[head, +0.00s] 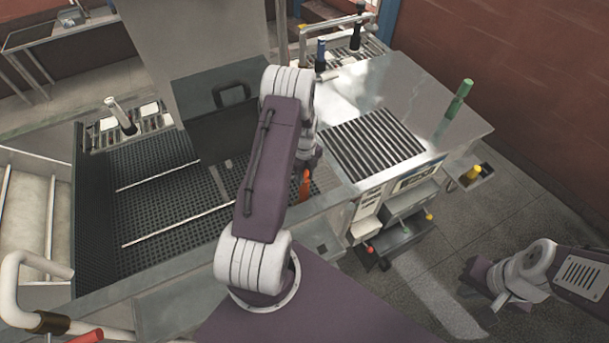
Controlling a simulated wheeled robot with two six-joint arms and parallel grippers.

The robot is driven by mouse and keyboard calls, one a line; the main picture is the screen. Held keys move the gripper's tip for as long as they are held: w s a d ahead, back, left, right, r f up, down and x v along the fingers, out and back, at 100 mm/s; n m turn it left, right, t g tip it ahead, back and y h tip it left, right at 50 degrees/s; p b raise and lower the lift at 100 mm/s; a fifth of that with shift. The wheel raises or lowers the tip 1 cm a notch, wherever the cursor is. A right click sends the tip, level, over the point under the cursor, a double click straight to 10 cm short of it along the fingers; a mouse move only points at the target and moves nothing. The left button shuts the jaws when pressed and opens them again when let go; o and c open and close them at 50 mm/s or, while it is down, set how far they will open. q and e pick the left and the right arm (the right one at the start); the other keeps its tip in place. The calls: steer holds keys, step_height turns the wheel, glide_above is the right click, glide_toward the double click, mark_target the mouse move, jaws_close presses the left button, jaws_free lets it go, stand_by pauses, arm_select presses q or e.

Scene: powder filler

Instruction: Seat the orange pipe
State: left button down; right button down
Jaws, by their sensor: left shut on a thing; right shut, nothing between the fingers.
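The orange pipe (305,186) shows as a short upright piece at the front edge of the dark grated tray, just left of the slotted metal plate. My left gripper (312,163) is above it and shut on it. My arm hides most of that gripper, the pipe's upper part and its surroundings. I cannot tell whether the pipe's lower end touches anything. My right gripper (472,285) is low at the right, over the floor, shut and empty, far from the pipe; its fingers are hard to make out.
A slotted plate (372,144) lies in the steel worktop (440,100). A green handle (459,98) stands at its right side. A dark lid with a handle (205,110) rises behind the grated tray (150,165). Open drawers (405,215) stick out in front. A bent white pipe (25,280) is lower left.

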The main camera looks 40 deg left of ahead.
arm_select(q)
steer(key=shift+f+b, duration=1.65)
steer(key=shift+f, duration=0.4)
steer(key=c, duration=0.9)
jaws_free()
step_height(320, 180, up, 8)
steer(key=shift+r+b, duration=0.1)
steer(key=shift+b, duration=0.9)
steer(key=shift+r, duration=0.5)
